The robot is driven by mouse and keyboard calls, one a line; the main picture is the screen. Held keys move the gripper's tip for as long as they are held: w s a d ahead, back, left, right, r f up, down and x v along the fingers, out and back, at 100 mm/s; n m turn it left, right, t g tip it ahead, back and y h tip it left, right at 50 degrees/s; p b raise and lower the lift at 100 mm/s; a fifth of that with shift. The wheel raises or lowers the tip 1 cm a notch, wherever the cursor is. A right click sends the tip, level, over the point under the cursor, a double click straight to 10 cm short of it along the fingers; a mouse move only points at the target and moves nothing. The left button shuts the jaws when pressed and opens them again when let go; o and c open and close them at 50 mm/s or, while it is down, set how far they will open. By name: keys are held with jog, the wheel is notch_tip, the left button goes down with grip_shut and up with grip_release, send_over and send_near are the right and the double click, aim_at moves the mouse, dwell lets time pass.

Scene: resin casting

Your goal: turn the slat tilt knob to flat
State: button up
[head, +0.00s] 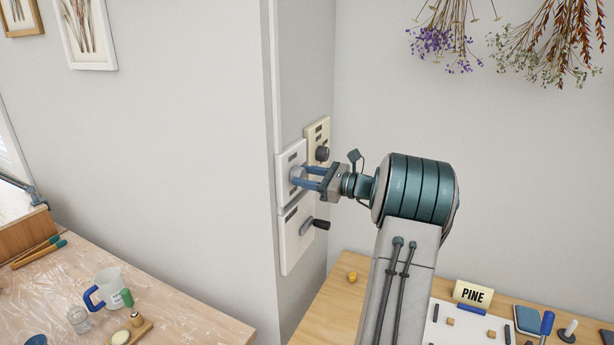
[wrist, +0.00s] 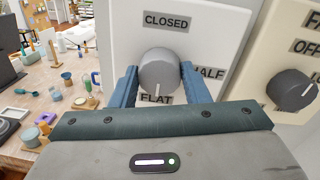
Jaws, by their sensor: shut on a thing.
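The slat tilt knob (wrist: 158,72) is a round grey knob on a white panel (wrist: 205,42) in the wrist view. CLOSED is printed above it, HALF to its right and FLAT below it. A small pale mark seems to show near the knob's lower edge, towards FLAT; its exact angle is hard to read. My gripper (wrist: 158,84) has its blue fingers shut on the knob, one on each side. In the head view my gripper (head: 307,178) reaches left to the knob (head: 297,175) on the upper white panel (head: 289,160), partly hiding it.
A cream panel with a dark knob (head: 322,153) is close to the right of my gripper. Below is a white panel with a black-handled crank (head: 321,224). Workbenches with a mug (head: 109,287) and a PINE sign (head: 473,294) stand lower down.

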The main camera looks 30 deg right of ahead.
jog(key=o, duration=1)
jog(key=shift+c, duration=0.2)
jog(key=b+v, duration=0.3)
jog(key=v, duration=1.1)
jog(key=shift+w+a+f, duration=0.1)
jog(key=shift+w+a, duration=0.05)
